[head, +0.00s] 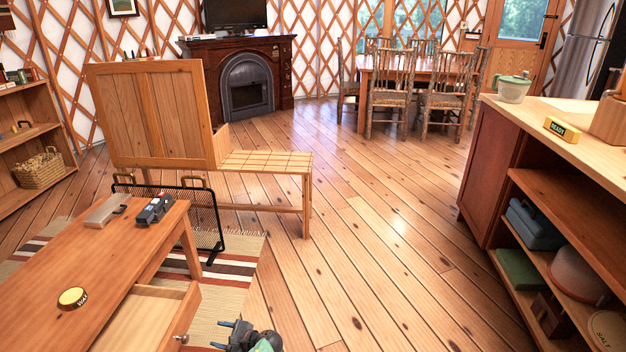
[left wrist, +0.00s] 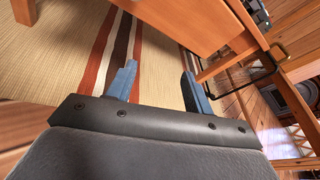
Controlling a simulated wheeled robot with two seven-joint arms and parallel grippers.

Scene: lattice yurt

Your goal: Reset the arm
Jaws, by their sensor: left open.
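My left gripper (head: 222,335) shows at the bottom edge of the head view, just right of the open drawer of the low wooden table. In the left wrist view its two blue fingers (left wrist: 159,70) stand apart with nothing between them. The striped rug shows past the fingers, and the table's wooden underside and leg are close by. The rest of the left arm is mostly cut off. My right gripper is in neither view.
The low table (head: 100,262) bears a grey device, a dark device and a yellow round item (head: 72,298). Its drawer (head: 150,318) is pulled out. A black mesh screen (head: 205,222) and a wooden bench (head: 265,162) stand behind. The floor (head: 370,250) is clear up to the right-hand counter (head: 545,122).

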